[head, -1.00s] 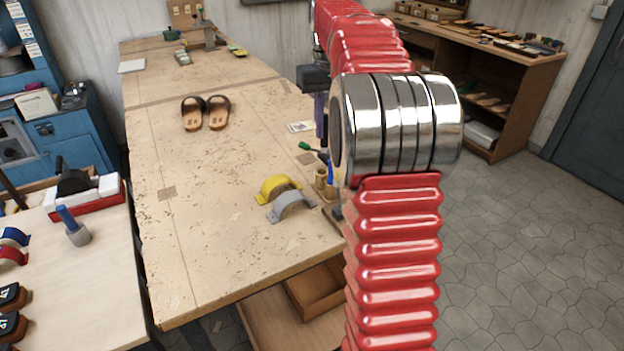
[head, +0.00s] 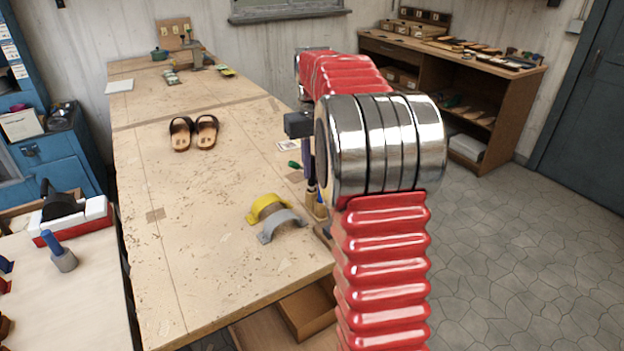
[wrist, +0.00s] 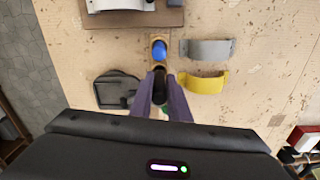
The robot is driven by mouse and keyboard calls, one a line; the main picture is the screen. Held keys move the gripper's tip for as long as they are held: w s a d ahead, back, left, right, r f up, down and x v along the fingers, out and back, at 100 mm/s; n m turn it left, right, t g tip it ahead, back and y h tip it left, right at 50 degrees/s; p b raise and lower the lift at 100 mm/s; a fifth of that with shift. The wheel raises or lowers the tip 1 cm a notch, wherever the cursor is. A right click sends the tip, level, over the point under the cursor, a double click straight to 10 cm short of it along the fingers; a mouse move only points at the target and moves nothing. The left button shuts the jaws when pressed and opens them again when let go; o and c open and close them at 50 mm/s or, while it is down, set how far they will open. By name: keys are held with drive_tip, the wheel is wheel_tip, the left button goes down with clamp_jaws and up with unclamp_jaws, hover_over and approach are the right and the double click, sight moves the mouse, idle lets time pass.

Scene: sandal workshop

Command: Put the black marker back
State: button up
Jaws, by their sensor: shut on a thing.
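My gripper (wrist: 160,100) is shut on the black marker (wrist: 158,82), which shows as a dark rounded shape between the purple fingers in the wrist view. In the head view my gripper (head: 308,172) hangs over the right edge area of the long workbench, just above small wooden cups (head: 319,209). In the wrist view a wooden cup with a blue marker (wrist: 158,50) stands just beyond the black marker. Another wooden rim shows close around the black marker's far side. Whether the marker's lower end is inside a cup, I cannot tell.
A grey arch (wrist: 207,49) and a yellow arch (wrist: 204,83) lie beside the cups. A black tray-like piece (wrist: 118,90) lies on the other side. Sandals (head: 194,133) lie farther back on the workbench (head: 200,230). Much of its middle is clear.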

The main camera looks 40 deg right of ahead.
sight(313, 186)
drive_tip(key=shift+f, duration=1.9)
drive_tip(key=shift+f, duration=0.1)
drive_tip(key=o, duration=0.8)
wheel_tip(313, 186, up, 12)
